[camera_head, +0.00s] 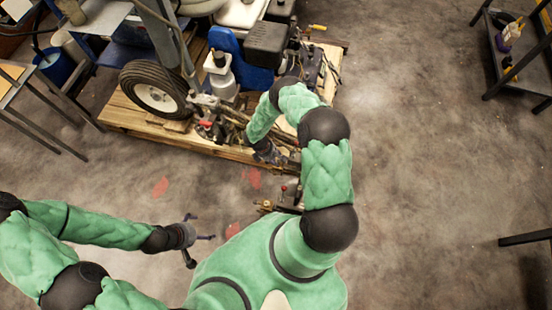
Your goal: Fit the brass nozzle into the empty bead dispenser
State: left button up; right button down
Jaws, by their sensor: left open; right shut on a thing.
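My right gripper (268,154) is over the near right side of the line striper, among its hoses and metal parts. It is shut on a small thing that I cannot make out. Brass-coloured fittings (267,207) with a red-tipped lever show just left of my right arm, partly hidden by my body. I cannot tell the brass nozzle or the empty bead dispenser apart from the striper's other parts. My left gripper (203,250) is open and empty, low in the picture, over the bare floor and apart from the striper.
The line striper's black-tyred wheel (157,98) rests on a wooden pallet (137,122). A white bottle (219,78) stands by the wheel. A bench (22,77) and a blue bucket (56,66) are at the left, a dark shelf (507,75) at the upper right. The floor (430,180) at right is mostly clear.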

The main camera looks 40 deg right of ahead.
jog(key=shift+f, duration=0.55)
jog(key=c, duration=0.6)
grip_release()
jog(key=shift+p+v, duration=1.6)
jog(key=shift+v, duration=1.9)
